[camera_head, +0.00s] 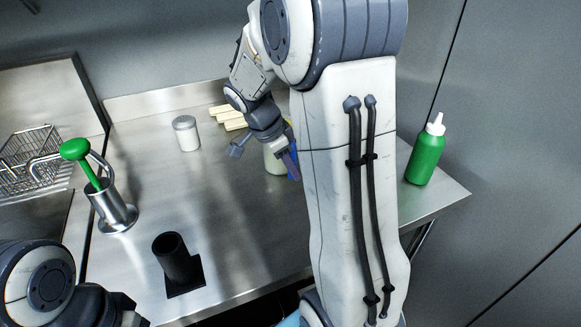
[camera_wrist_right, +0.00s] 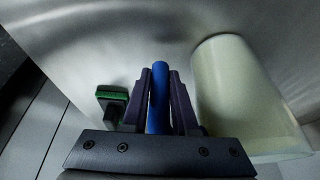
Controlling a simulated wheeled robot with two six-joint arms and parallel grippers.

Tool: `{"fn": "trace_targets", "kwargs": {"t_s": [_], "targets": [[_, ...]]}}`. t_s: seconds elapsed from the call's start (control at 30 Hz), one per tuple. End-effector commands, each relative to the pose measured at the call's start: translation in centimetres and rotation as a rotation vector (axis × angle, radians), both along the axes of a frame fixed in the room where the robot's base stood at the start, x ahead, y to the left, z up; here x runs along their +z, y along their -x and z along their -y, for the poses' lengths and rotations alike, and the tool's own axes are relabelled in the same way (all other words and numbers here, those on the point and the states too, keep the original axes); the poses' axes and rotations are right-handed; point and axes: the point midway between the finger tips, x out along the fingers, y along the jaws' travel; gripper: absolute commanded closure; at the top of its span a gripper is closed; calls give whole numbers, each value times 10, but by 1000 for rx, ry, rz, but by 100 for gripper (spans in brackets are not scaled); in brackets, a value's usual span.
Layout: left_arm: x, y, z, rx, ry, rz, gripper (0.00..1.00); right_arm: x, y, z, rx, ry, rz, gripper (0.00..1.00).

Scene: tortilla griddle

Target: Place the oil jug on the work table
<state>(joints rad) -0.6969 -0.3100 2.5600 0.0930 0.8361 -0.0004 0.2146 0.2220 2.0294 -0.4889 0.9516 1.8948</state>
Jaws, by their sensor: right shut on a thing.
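The oil jug appears as a pale, cream-coloured body (camera_head: 274,160) with a blue part, on the steel work table (camera_head: 235,235) or just above it; I cannot tell if it touches. My right gripper (camera_head: 289,163) is at the jug's right side, partly hidden by my own arm. In the right wrist view, the right gripper (camera_wrist_right: 159,75) is shut on the upright blue handle (camera_wrist_right: 159,100), with the pale jug body (camera_wrist_right: 243,90) beside it on the right. Only part of my left arm shows at the lower left; its fingers are not visible.
A green-handled press (camera_head: 113,213), a black holder (camera_head: 177,262) and a wire basket (camera_head: 22,165) are left. A green bottle (camera_head: 426,157) stands right. The table's centre is clear.

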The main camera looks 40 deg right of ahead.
Motion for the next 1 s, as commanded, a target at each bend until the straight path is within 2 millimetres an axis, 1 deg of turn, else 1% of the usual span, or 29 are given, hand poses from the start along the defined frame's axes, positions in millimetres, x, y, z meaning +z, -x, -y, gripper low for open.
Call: {"fn": "trace_targets", "kwargs": {"t_s": [0.03,0.1,0.37,0.5,0.53,0.67,0.9,1.0], "targets": [[-2,0,0,0,0,0,50,-1,0,0,0,0,0,66],[-1,0,0,0,0,0,50,-1,0,0,0,0,0,43],[-1,0,0,0,0,0,50,-1,0,0,0,0,0,43],[4,0,0,0,0,0,50,5,0,0,0,0,1,43],[3,0,0,0,0,0,50,7,-1,-2,1,1,3,43],[5,0,0,0,0,0,50,28,-3,-10,2,2,5,43],[10,0,0,0,0,0,50,77,-8,-30,2,1,5,43],[11,0,0,0,0,0,50,93,-9,-37,3,0,4,43]]}}
